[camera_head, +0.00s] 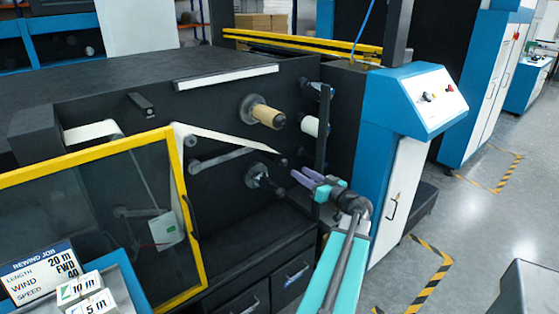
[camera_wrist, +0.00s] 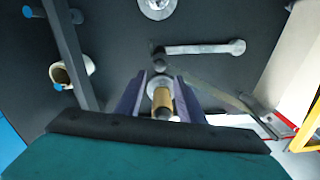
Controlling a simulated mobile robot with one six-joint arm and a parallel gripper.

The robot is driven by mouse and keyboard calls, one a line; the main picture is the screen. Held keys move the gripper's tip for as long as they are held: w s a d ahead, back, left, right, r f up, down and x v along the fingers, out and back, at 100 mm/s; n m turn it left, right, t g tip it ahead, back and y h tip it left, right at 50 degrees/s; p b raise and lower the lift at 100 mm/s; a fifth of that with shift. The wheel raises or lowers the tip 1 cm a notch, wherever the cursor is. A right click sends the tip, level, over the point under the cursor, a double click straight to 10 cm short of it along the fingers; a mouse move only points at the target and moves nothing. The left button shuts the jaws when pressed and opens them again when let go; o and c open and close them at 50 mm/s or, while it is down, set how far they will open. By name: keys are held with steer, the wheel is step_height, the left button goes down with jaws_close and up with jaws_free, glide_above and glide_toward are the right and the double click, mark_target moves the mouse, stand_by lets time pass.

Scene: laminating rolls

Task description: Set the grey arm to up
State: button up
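The grey arm (camera_head: 222,159) is a slim lever on the dark machine panel, pivoted at its left end in the head view. It lies close to level, between the tan-cored roll (camera_head: 266,115) above and a spindle (camera_head: 257,176) below. In the wrist view, which looks turned upside down, the grey arm (camera_wrist: 205,48) spans the upper middle, with a dark knob at its free end. My gripper (camera_head: 303,178) has purple fingers, open and empty, out in front of the panel and right of the arm. In the wrist view the tan core (camera_wrist: 163,103) shows between the fingers (camera_wrist: 158,98).
A white film strip (camera_head: 232,141) runs from the left towards the arm's free end. A dark upright bar (camera_head: 321,142) and a white roll (camera_head: 311,126) stand right of the arm. A yellow-framed door (camera_head: 187,225) is at left. A blue console (camera_head: 413,103) stands at right.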

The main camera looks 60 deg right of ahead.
mark_target(279, 158)
steer(key=p+x, duration=0.4)
steer(key=x, duration=0.7)
steer(key=shift+w+d, duration=0.2)
steer(key=shift+w, duration=0.15)
steer(key=shift+x, duration=1)
jaws_close()
